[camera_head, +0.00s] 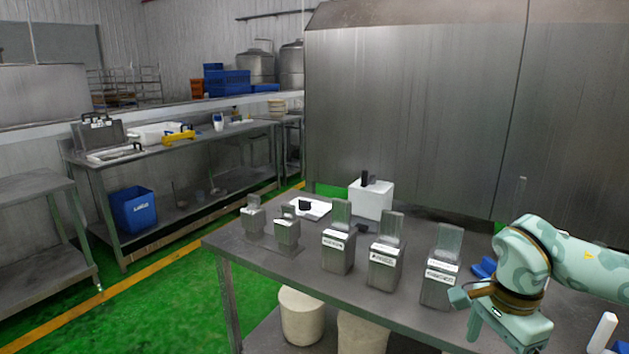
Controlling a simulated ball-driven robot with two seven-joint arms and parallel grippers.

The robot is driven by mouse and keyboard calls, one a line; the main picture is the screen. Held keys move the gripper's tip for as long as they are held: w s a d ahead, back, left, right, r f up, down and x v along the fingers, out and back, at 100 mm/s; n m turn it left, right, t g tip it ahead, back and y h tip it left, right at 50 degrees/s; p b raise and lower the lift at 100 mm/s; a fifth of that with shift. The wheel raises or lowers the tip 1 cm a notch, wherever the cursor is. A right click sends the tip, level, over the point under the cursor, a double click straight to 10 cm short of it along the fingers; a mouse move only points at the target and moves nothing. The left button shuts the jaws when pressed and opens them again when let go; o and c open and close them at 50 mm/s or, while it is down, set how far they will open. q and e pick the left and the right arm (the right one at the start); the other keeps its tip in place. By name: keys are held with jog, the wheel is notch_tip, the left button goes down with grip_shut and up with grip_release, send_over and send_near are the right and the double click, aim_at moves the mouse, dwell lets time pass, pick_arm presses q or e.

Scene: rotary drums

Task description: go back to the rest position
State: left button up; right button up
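My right arm comes in from the right over the steel table (262,252). Its pale green wrist is bent down at the lower right, with the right gripper (482,332) near the table's front edge. The fingers are partly hidden by the wrist and cut by the frame's bottom, so I cannot tell if they are open or holding anything. The gripper is just right of and in front of the rightmost labelled metal container (440,283). My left gripper is not in view.
More metal containers (384,267) (338,253) stand in a row on the table. Behind them are a white box (371,197) and a white tray-like item (307,208). A blue object (484,267) lies by my wrist. The green floor (150,315) at left is clear.

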jog(key=w+a+f+m+y, duration=0.2)
jog(key=a+f+m+y, duration=0.35)
jog(key=a, duration=0.35)
jog(key=w+a+f+m+y, duration=0.2)
jog(key=a+f+m+y, duration=0.4)
jog(key=a, duration=0.3)
jog(key=w+d+f+m+t, duration=0.1)
jog(key=d+f+m+t, duration=0.1)
jog(key=f+m+t, duration=0.5)
jog(key=d+f+m+t, duration=0.2)
jog(key=f+m+t, duration=0.1)
jog(key=f+m, duration=0.75)
jog(key=s+d+f+m+g+h, duration=0.1)
jog(key=s+d+f+m+h, duration=0.4)
jog(key=s+f+m, duration=0.4)
jog(key=s+d+f+m+g+h, duration=0.1)
jog(key=s+d+f+m+h, duration=0.3)
jog(key=s+f+m, duration=0.55)
jog(key=s+d+f+m+g+h, duration=0.1)
jog(key=s+f+m+g, duration=0.1)
jog(key=s, duration=1.4)
jog(key=s+d+f+m+g+h, duration=0.1)
jog(key=s+f+m+g, duration=0.2)
jog(key=s, duration=1.3)
notch_tip(320, 180, down, 4)
jog(key=shift+f+g, duration=0.1)
jog(key=shift+g, duration=1.1)
jog(key=shift+h, duration=0.25)
